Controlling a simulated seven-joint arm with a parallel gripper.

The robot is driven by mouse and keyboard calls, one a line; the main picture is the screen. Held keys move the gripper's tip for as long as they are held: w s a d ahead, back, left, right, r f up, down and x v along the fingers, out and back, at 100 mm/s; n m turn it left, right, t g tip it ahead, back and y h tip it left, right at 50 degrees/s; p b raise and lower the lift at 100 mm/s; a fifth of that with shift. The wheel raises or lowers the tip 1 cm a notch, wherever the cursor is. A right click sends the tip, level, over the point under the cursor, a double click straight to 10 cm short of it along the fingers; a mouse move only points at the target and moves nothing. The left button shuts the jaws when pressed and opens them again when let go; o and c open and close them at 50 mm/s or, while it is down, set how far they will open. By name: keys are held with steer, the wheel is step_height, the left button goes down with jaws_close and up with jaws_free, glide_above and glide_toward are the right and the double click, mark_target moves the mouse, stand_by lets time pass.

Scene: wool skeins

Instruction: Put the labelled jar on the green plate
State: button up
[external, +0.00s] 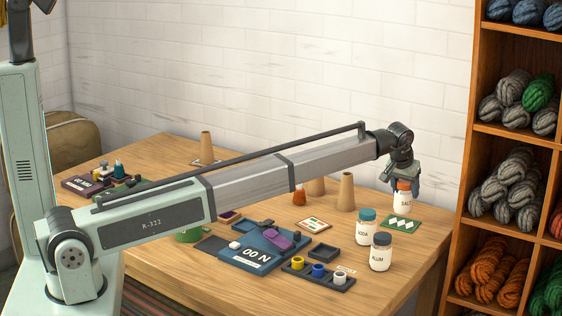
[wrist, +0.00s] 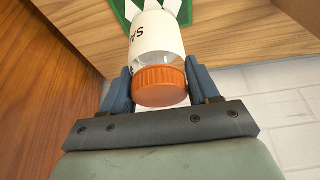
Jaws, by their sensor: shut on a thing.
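A white jar (external: 403,203) with an orange lid and a label reading "SAL…" is upright at the right side of the table. My gripper (external: 404,182) is shut on it near the lid, from above. In the wrist view the jar (wrist: 155,42) sits between the two blue fingers (wrist: 160,86). The green plate (external: 388,221), flat with white diamonds, lies directly below the jar. It also shows behind the jar in the wrist view (wrist: 184,12). The jar's base looks at or just above the plate; I cannot tell whether they touch.
A soda jar (external: 366,228) with a teal lid and an alum jar (external: 381,252) with a dark lid stand left and in front of the plate. Tan cones (external: 346,191) stand behind. A spool tray (external: 318,275) lies in front. Wooden shelves (external: 464,190) rise at right.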

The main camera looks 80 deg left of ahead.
mark_target(396, 196)
steer(key=shift+f, duration=1.75)
steer(key=shift+f, duration=0.1)
steer(key=o, duration=1.2)
steer(key=v, duration=1.2)
